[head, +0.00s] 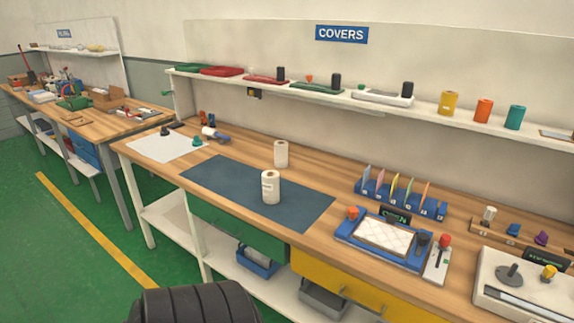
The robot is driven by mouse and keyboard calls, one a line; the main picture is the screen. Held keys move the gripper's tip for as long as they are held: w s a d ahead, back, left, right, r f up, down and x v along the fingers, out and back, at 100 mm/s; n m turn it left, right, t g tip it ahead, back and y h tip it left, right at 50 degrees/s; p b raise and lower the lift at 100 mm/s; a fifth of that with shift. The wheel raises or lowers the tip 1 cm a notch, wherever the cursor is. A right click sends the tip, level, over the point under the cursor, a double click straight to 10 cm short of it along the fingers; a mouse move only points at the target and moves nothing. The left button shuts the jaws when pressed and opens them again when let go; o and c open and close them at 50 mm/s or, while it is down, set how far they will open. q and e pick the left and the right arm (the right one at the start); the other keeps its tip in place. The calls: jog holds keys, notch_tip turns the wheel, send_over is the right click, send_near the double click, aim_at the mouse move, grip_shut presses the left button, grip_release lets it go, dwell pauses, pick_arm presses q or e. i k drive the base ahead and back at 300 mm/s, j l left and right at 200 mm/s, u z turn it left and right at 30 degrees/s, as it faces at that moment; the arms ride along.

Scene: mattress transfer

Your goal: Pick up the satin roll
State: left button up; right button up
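Two off-white rolls stand upright on the wooden workbench under the COVERS sign. The nearer roll (271,187) has a small label and stands on the dark blue mat (222,181). The farther roll (281,154) stands on bare wood just behind the mat. A yellow roll (449,103), an orange roll (483,111) and a teal roll (515,118) stand upright on the shelf above. I cannot read the label or tell which roll is satin. Neither of my grippers is in view.
The workbench (325,246) also holds a white sheet (160,147), a rack of coloured cards (400,204), a blue-framed tray with a quilted pad (385,236) and a grey machine (525,285). Another cluttered bench (125,127) stands at left. The green floor (60,270) at left is clear.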

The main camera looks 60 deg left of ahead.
aim_at(271, 183)
jog(key=u, duration=2.2)
